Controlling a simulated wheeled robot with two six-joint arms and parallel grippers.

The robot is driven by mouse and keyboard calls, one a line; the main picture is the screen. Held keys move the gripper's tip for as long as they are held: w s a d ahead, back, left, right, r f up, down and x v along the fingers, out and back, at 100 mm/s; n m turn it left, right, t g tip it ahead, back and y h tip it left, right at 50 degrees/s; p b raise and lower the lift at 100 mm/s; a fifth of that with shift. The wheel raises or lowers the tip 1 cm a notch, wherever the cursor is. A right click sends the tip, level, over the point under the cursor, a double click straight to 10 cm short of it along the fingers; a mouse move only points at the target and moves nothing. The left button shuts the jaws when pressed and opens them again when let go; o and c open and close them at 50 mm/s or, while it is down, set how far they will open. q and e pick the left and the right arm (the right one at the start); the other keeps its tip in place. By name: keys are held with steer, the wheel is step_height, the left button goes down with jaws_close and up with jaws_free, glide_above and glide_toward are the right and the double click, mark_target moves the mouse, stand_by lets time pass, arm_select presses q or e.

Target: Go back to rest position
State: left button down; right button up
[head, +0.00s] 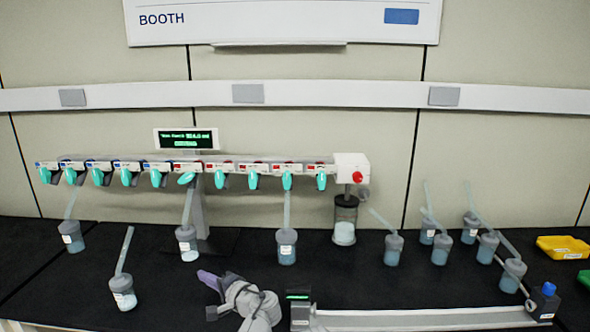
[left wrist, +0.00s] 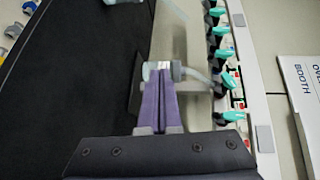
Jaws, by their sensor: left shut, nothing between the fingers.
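My left gripper (head: 205,278) is low in the head view, over the black bench top, with purple fingers pointing up and left. In the left wrist view its two purple fingers (left wrist: 160,105) lie together, shut and empty. A jar with a grey lid and pale tube (left wrist: 178,70) appears just beyond the fingertips there; I cannot tell whether they touch. The freeze dryer manifold (head: 262,160) runs along the back, with a row of teal valves that also show in the left wrist view (left wrist: 225,80). My right gripper is not in view.
Jars with tubes stand below the manifold (head: 287,247), and one stands at front left (head: 123,293). Several more cluster at right (head: 440,250). A small device with a green display (head: 299,297) is right of my left gripper. A yellow tray (head: 562,247) and blue bottle (head: 545,300) are far right.

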arm_select(q)
steer(key=s+d+f+n+g+h, duration=0.3)
steer(key=s+d+f+g+h, duration=0.35)
steer(key=s+f, duration=0.6)
steer(key=s+d+f+g+h+p, duration=0.1)
steer(key=s+d+f+g+h, duration=0.2)
steer(key=s+d, duration=0.7)
steer(key=shift+d+f+n+g+h, duration=0.35)
steer(key=shift+d+f+h, duration=0.2)
steer(key=shift+f+h, duration=0.45)
